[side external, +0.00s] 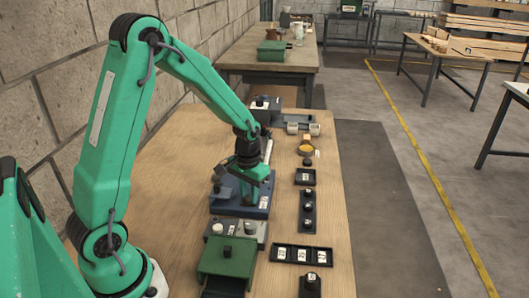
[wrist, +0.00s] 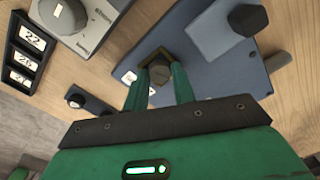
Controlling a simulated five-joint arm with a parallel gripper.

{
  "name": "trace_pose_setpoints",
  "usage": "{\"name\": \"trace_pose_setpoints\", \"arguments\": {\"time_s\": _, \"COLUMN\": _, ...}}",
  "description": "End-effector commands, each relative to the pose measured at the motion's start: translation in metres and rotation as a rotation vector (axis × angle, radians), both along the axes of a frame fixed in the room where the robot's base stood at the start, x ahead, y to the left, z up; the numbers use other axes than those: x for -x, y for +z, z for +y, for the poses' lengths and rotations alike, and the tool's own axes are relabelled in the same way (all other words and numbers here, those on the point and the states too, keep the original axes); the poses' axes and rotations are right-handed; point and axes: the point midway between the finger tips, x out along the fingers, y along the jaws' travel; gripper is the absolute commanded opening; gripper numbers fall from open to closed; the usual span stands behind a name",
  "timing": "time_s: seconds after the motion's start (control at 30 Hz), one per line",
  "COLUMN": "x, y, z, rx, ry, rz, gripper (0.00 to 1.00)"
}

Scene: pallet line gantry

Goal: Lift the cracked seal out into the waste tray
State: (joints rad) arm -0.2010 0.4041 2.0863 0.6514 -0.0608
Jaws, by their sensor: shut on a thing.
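My gripper (wrist: 161,77) is shut on a small round grey-brown piece (wrist: 160,74), which I take to be the seal; no crack can be made out. The piece is at a dark square seat on the blue fixture (wrist: 215,72). I cannot tell whether it is still in the seat or just clear of it. In the side view, my gripper (side external: 250,184) points down over the blue fixture (side external: 238,211), and the piece is hidden. A square black tray (side external: 297,182) stands right of the fixture; I cannot tell whether it is the waste tray.
A dark knob (wrist: 247,19) stands up from the fixture. A grey unit (side external: 257,228) and a green box (side external: 227,258) are in front of it. A black numbered tray (side external: 328,263) and a dark strip with knobs (side external: 307,222) lie to the right. Bare wood shows between them.

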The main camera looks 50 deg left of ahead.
Motion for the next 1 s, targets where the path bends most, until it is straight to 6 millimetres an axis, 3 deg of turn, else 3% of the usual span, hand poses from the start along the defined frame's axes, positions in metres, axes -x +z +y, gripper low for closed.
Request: {"name": "trace_pose_setpoints", "arguments": {"time_s": 1.0, "x": 0.000, "y": 0.028, "z": 0.000, "rx": 0.000, "ry": 0.000, "rz": -0.001, "gripper": 0.15}}
